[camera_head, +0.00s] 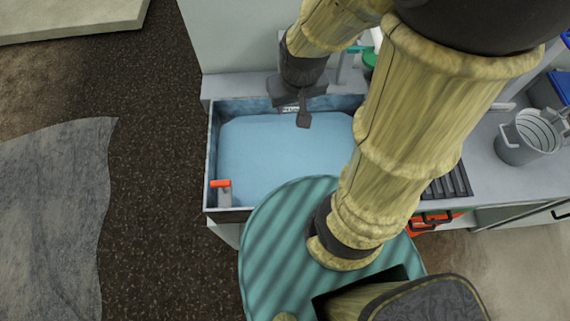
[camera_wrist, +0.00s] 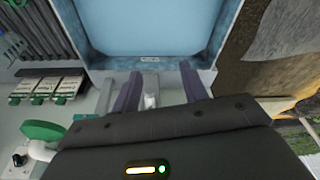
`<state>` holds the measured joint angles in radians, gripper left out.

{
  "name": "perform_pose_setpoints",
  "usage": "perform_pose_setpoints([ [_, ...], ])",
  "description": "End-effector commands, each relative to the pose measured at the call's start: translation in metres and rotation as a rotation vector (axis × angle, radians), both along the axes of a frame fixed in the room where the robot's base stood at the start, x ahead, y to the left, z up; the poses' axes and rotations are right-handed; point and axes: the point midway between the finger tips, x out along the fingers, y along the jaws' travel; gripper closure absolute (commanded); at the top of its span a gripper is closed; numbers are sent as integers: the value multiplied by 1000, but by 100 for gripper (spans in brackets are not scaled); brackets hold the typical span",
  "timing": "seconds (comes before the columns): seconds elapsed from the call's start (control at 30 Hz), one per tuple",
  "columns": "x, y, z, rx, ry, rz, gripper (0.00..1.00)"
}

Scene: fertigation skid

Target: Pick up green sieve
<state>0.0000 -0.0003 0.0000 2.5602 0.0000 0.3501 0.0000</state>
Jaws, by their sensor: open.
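My gripper (camera_head: 303,113) is over the back edge of the blue basin (camera_head: 232,165) in the head view. In the wrist view my gripper (camera_wrist: 160,90) is open, its two dark fingers apart at the basin's rim. A small pale grey part shows between them; I cannot tell what it is. A green rounded thing (camera_wrist: 42,131) lies to the left of the fingers in the wrist view, apart from them. A green piece (camera_head: 370,59) shows behind my arm in the head view, mostly hidden. I cannot tell whether either is the green sieve.
A grey bucket (camera_head: 527,138) stands on the counter at right. An orange-handled part (camera_head: 221,185) is at the basin's left front. Several small white labelled packs (camera_wrist: 45,88) lie at left in the wrist view. My arm hides much of the counter.

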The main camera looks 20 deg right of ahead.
Motion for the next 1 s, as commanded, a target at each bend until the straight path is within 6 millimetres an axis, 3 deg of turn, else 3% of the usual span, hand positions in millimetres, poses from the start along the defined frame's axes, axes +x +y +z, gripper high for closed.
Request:
perform_pose_setpoints([
  [0.77, 1, -2, -1, 2, 1, -14, 62],
  [0.87, 4, -12, -7, 19, 11, -108, 62],
  [1.0, 13, -51, -25, 75, 44, -440, 62],
])
